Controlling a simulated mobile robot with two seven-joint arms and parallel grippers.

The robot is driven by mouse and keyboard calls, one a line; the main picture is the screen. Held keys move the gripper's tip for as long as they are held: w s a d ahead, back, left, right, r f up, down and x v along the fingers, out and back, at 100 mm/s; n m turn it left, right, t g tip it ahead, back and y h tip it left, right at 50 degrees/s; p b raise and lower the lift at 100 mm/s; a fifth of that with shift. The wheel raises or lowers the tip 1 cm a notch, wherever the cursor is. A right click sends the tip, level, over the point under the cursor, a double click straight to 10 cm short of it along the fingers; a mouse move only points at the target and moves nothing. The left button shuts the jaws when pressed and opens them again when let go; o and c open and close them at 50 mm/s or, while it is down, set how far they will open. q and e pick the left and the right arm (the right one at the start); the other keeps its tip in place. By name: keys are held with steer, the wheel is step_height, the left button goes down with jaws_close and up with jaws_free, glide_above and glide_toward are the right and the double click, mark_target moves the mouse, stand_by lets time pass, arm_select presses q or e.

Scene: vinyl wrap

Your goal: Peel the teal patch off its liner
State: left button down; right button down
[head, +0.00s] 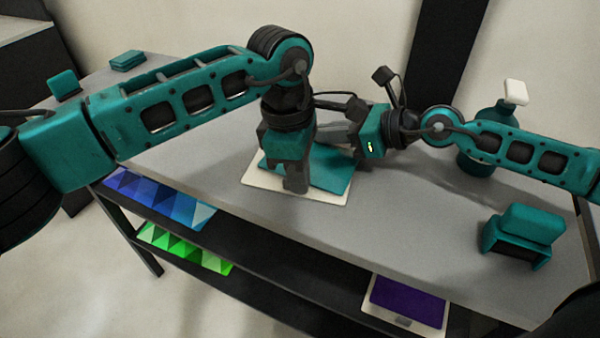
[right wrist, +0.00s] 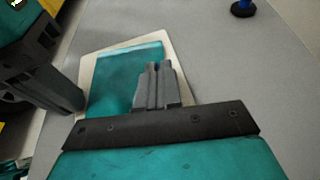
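The teal patch (head: 328,176) lies on its cream liner (head: 268,183) in the middle of the grey table; both also show in the right wrist view, the patch (right wrist: 112,82) and the liner (right wrist: 88,68). My left gripper (head: 297,188) points down with its fingers together, its tips at the front left part of the patch and liner. My right gripper (right wrist: 158,66) has its fingers close together over the patch's edge. I cannot tell whether any patch edge is between them. In the head view my left gripper partly hides the patch.
A teal block-like holder (head: 523,234) stands at the right of the table. A teal bottle with a white pump (head: 515,92) stands behind my right arm. Small teal items (head: 127,60) lie at the far left. Colour sheets (head: 160,197) and a purple pad (head: 408,300) are on the shelf below.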

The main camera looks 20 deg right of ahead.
steer(key=shift+r, duration=0.45)
step_height(320, 180, up, 7)
stand_by(1.3)
steer(key=shift+f, duration=0.1)
arm_select(q)
steer(key=c, duration=1.3)
jaws_free()
steer(key=shift+o, duration=0.3)
steer(key=shift+d, duration=0.1)
arm_select(e)
steer(key=shift+s+a, duration=0.1)
steer(key=shift+a, duration=0.05)
